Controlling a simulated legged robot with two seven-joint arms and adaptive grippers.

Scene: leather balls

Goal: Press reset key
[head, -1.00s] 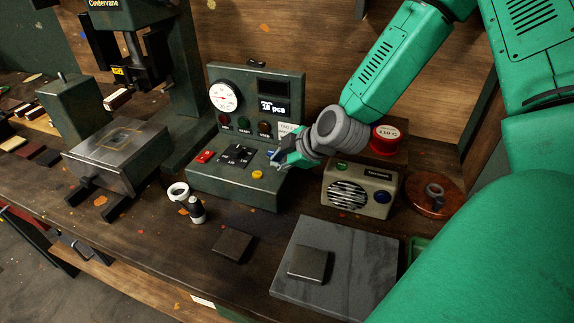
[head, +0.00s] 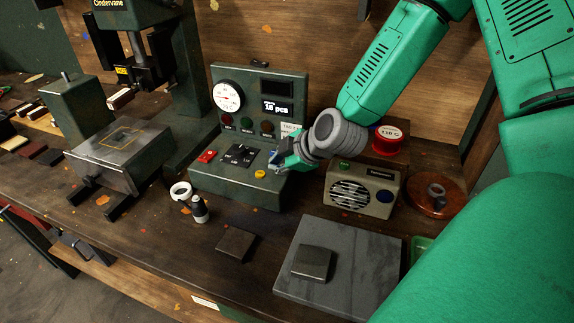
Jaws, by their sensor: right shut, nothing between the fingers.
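The dark green control box (head: 247,133) stands on the bench. Its sloped deck carries a red switch (head: 206,156), a black key plate (head: 239,155) and a yellow button (head: 260,174). My right gripper (head: 277,162) is shut and empty at the deck's right edge, right of the key plate and just above the yellow button. A small blue patch shows by its fingertips; I cannot tell whether it is a key. The reset label is not readable, and I cannot tell whether the fingertips touch the deck. My left gripper is not in view.
A beige speaker box (head: 361,190) stands just right of the gripper. A press (head: 119,155) stands at the left. A white ring (head: 181,190), a small bottle (head: 200,209), a leather square (head: 236,243) and a grey slab (head: 340,285) lie in front.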

